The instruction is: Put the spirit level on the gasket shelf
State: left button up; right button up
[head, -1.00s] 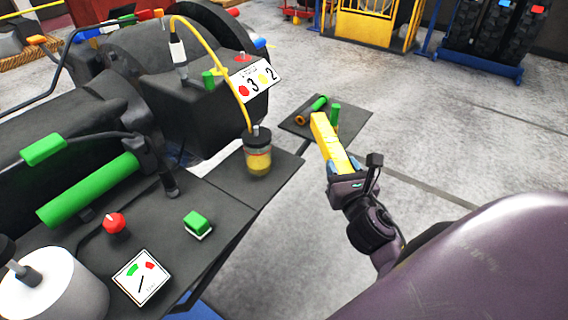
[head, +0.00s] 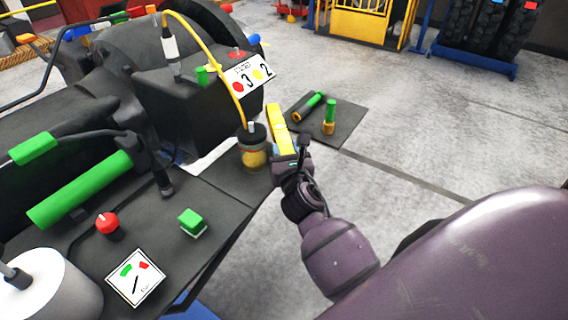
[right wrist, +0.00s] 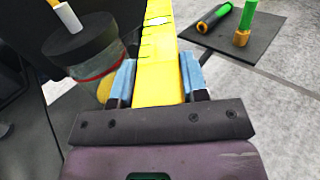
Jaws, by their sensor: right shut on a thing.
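The spirit level, a long yellow bar (head: 279,131), is held in my right gripper (head: 287,158), tilted up and away from it. In the right wrist view the blue fingers of the gripper (right wrist: 158,82) close on both sides of the yellow bar (right wrist: 158,50), which shows dark marks farther along. The gripper is just right of a jar with yellow contents (head: 254,156); I cannot tell if they touch. A small dark shelf (head: 345,122) lies beyond the gripper, with green and orange cylinders on it. No label shows whether it is the gasket shelf. My left gripper is out of view.
A dark bench (head: 225,195) carries the jar, a green button (head: 192,221), a red knob (head: 108,224) and a gauge card (head: 136,277). A yellow hose (head: 225,65) arches down to the jar. Open concrete floor (head: 440,140) lies to the right.

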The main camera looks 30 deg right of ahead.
notch_tip(320, 180, down, 4)
jog(key=shift+r+b, duration=0.25)
jog(key=shift+b, duration=0.45)
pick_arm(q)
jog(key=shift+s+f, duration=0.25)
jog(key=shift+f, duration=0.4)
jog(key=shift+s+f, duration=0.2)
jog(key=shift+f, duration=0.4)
pick_arm(e)
jog(key=shift+w+a+f, duration=0.1)
jog(key=shift+w+f, duration=0.1)
jog(key=o, duration=0.7)
jog(key=shift+f, duration=0.2)
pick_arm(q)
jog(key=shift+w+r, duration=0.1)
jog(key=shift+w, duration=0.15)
pick_arm(e)
jog(key=o, duration=0.4)
jog(key=shift+o, duration=0.2)
jog(key=shift+r, duration=0.1)
